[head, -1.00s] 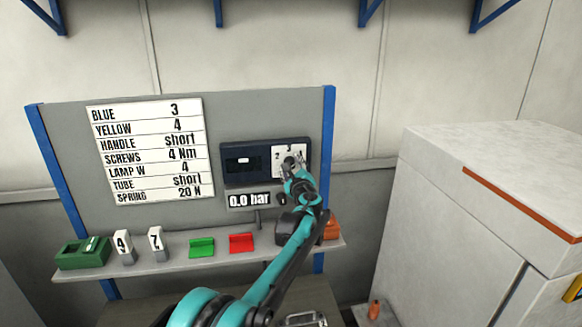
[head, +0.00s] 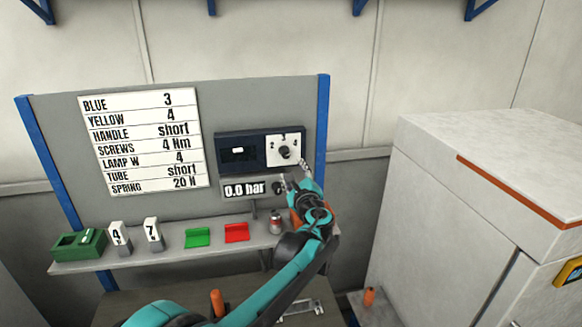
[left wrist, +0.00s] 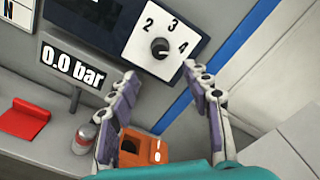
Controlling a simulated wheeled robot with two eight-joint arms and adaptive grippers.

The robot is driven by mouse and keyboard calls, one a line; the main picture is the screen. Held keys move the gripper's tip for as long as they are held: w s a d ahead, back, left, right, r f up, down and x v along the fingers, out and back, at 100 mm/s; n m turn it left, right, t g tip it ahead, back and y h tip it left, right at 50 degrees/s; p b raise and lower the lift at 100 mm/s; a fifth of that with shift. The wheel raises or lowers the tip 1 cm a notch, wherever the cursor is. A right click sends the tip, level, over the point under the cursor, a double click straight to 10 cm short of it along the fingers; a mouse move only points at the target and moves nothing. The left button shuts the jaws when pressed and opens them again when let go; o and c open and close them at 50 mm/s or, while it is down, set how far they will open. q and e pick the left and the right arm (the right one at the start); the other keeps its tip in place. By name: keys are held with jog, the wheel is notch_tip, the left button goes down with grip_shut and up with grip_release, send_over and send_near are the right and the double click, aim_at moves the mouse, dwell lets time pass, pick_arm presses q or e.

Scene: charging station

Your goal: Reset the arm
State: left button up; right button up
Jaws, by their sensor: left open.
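My left arm reaches in from the bottom of the head view. Its left gripper (head: 291,174) is open and empty, in front of the board just below the dark blue panel (head: 237,155). The panel's white dial plate carries a black knob (head: 284,152), now uncovered. In the left wrist view the two fingers of the gripper (left wrist: 161,74) are spread apart, and the knob (left wrist: 160,48) shows between and beyond the fingertips, not gripped. The numbers 2, 3 and 4 stand around it. My right gripper is in neither view.
A "0.0 bar" display (head: 245,189) sits below the panel. The shelf (head: 160,255) holds a green box (head: 78,244), number blocks, green and red holders, a small canister (head: 276,222) and an orange box (left wrist: 151,153) close under the gripper. A white cabinet (head: 440,210) stands right.

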pick_arm(q)
jog(key=shift+s, duration=0.15)
jog(key=s+a+f+n+g+y+b, duration=0.1)
jog(key=s+a+f+n+g+b, duration=0.2)
jog(key=s+a+f+n+b, duration=0.45)
jog(key=s+a+f+n+g+y+b, duration=0.1)
jog(key=s+a+f+n+g+b, duration=0.15)
jog(key=s+a+f+n, duration=0.55)
jog(key=s+a+f+n+g+h+b, duration=0.2)
jog(key=s+f+n+b, duration=0.2)
jog(key=s+f, duration=0.7)
jog(key=s+a+f+n+g+h+b, duration=0.2)
jog(key=s+f+n+g+h+b, duration=0.1)
jog(key=s+f, duration=0.9)
jog(key=s+n+b, duration=0.1)
jog(key=s+n, duration=0.1)
jog(key=s, duration=0.1)
jog(key=shift+s+a+b, duration=0.15)
jog(key=shift+a+b, duration=0.15)
jog(key=shift+b, duration=0.1)
